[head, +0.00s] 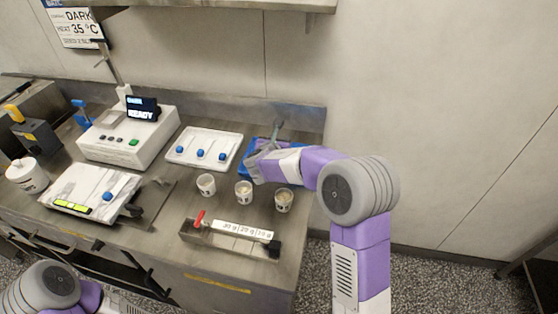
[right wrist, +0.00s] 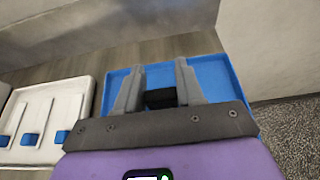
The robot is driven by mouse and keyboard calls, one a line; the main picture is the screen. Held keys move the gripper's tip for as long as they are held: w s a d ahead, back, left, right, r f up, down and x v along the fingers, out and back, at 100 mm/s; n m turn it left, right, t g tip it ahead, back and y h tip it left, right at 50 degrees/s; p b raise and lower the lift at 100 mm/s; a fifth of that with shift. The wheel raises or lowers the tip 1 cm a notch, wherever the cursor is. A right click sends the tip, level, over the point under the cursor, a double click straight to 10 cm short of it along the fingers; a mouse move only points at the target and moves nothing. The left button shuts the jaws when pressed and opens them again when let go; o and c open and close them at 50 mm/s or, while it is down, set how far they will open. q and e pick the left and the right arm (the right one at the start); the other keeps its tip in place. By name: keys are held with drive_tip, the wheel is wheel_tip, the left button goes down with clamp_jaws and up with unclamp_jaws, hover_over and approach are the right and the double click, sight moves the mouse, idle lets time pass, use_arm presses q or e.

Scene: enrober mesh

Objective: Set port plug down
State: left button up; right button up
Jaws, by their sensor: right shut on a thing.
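My right gripper (head: 262,148) is over the blue tray (head: 247,160) at the right end of the counter. In the right wrist view its two grey fingers (right wrist: 160,88) are shut on a small black block, the port plug (right wrist: 160,98). The blue tray's floor (right wrist: 211,75) shows behind and around the fingers. I cannot tell whether the plug touches the tray. In the head view the plug is hidden by the gripper. My left arm shows at the bottom left, but its gripper is out of view.
A white tray (head: 183,160) with several blue-handled tools lies left of the blue tray. Cups (head: 244,192) stand in front. A metal holder (head: 228,240) with a red handle lies near the front edge. A white machine (head: 125,142) reads READY. The wall is close behind.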

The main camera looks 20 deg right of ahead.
drive_tip(key=shift+f+b, duration=0.9)
drive_tip(key=shift+f, duration=2.25)
drive_tip(key=shift+f, duration=0.1)
drive_tip(key=o, duration=1)
